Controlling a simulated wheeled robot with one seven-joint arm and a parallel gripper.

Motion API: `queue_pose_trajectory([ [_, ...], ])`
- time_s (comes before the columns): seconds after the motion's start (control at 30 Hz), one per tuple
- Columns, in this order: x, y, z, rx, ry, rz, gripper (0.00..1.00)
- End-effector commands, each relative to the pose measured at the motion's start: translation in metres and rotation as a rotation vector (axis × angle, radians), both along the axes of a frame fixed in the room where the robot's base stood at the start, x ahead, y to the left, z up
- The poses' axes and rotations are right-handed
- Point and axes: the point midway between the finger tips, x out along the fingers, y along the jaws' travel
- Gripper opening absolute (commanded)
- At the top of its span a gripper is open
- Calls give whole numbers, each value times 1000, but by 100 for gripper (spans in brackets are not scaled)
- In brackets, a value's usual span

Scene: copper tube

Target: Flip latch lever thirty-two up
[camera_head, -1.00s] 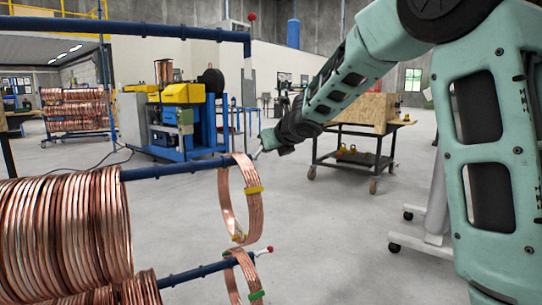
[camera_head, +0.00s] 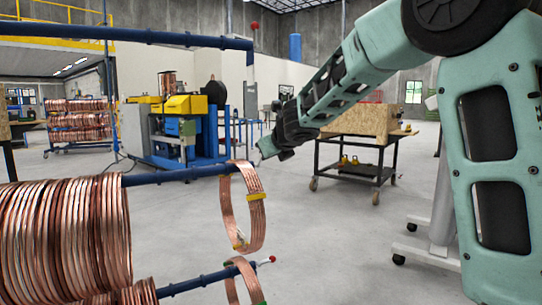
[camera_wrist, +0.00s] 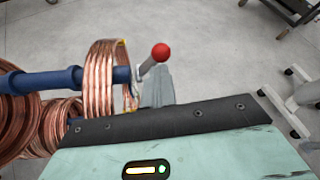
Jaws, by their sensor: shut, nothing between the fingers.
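In the wrist view, a latch lever with a red ball knob (camera_wrist: 161,52) and a short metal stem sits at the end of a blue bar (camera_wrist: 58,80). The stem slants from the bar end toward the knob. No number is readable on it. My gripper (camera_wrist: 158,88) is shut and empty, its grey fingers close beside the stem; I cannot tell whether they touch. In the head view my gripper (camera_head: 263,149) is just right of the middle bar's end (camera_head: 178,174), and that bar's lever is not clearly visible there. A copper coil (camera_head: 257,215) hangs near the bar end.
Another red-knobbed lever (camera_head: 270,260) is on the lower bar, and a red knob (camera_head: 254,26) tops the upper bar's end. Many copper coils (camera_head: 60,235) fill the bars at left. A cart (camera_head: 355,155) stands behind.

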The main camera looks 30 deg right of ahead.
Motion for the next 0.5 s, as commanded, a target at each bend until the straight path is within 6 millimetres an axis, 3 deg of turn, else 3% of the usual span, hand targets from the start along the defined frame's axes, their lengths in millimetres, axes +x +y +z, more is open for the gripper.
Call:
queue_pose_trajectory([
  [0.5, 1, 5, 3, -121, 2, 2, 0],
])
